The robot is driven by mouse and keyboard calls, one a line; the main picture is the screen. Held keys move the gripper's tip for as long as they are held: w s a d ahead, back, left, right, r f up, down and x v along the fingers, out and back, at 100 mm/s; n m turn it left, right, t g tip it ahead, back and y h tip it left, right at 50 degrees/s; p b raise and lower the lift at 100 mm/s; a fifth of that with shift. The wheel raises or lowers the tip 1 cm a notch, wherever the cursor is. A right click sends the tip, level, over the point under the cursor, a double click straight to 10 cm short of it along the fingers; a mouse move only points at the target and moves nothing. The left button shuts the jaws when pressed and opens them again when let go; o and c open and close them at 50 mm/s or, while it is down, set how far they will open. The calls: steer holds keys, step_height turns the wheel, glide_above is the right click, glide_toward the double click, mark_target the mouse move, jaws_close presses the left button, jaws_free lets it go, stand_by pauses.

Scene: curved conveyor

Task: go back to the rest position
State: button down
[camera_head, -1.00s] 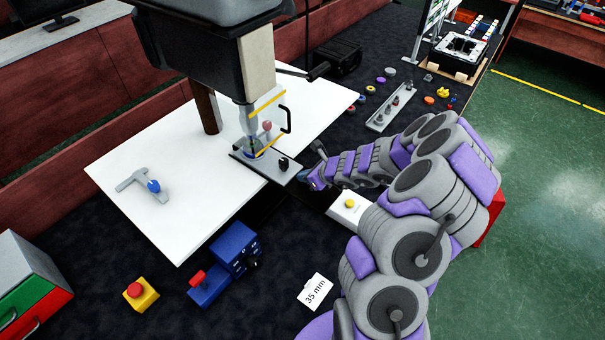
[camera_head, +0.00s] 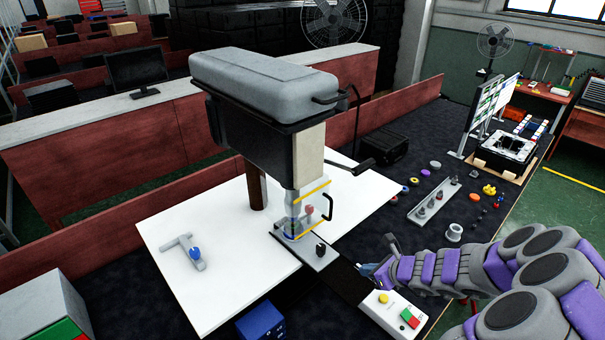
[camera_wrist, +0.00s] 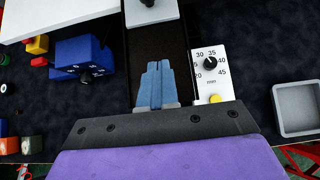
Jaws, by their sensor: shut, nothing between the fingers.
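My gripper (camera_wrist: 155,85) is shut and empty in the wrist view, its two blue fingers together over a dark strip of the table. In the head view my gripper (camera_head: 368,271) is at the left end of my grey and purple arm, just right of the drill press base plate (camera_head: 318,257). My arm reaches in from the right edge. The white control box (camera_head: 385,312) with a yellow button lies just below my gripper; in the wrist view the box (camera_wrist: 211,70) with a dial is right of the fingers.
The drill press (camera_head: 262,90) stands over a white board (camera_head: 225,275). A grey holder (camera_head: 434,203) and several small parts lie on the dark table behind my arm.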

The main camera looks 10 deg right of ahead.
steer(key=s+a+r+n+g+y+b, duration=0.25)
steer(key=a+r+n, duration=0.6)
steer(key=a, duration=0.45)
steer(key=s+a+r+n+g, duration=0.3)
steer(key=s+a+n, duration=0.4)
steer(key=a+n, duration=0.15)
steer(key=s+d+n+g+h+b, duration=0.2)
steer(key=s+n, duration=0.4)
steer(key=s, duration=0.6)
steer(key=s+d+n+g+h+b, duration=0.2)
steer(key=s+d+n+h, duration=0.2)
steer(key=s, duration=0.8)
steer(key=n+h, duration=0.1)
steer(key=n, duration=0.1)
steer(key=shift+n, duration=0.4)
